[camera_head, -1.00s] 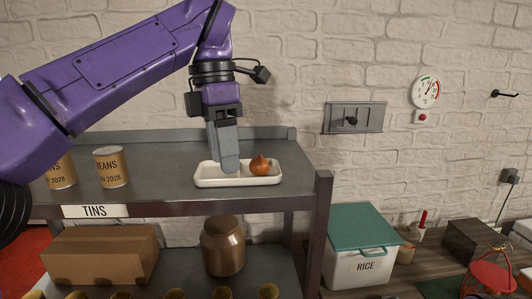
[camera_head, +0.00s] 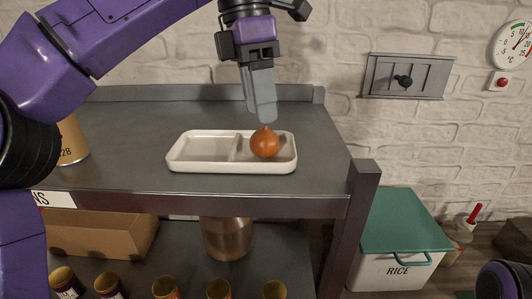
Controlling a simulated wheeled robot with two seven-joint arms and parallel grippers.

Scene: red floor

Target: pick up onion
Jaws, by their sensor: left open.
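The onion (camera_head: 265,143) is small, round and orange-brown with a pointed top. It sits in the right compartment of a white divided tray (camera_head: 201,167) on the top shelf. The tray's left compartment is empty. My left gripper (camera_head: 262,118) hangs fingers down just above and behind the onion, its tips close to the onion's top. It is open, though its fingers overlap from this side, and it holds nothing. Whether the tips touch the onion I cannot tell. A dark, purple-edged part shows at the lower right corner; my right gripper's fingers are not visible.
The grey shelf (camera_head: 110,125) has a raised back edge and a corner post (camera_head: 362,190) on the right. A tin (camera_head: 72,140) stands at the left. Below are a cardboard box (camera_head: 100,235), a brown jar (camera_head: 227,238) and several capped jars. A rice box (camera_head: 395,270) stands right.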

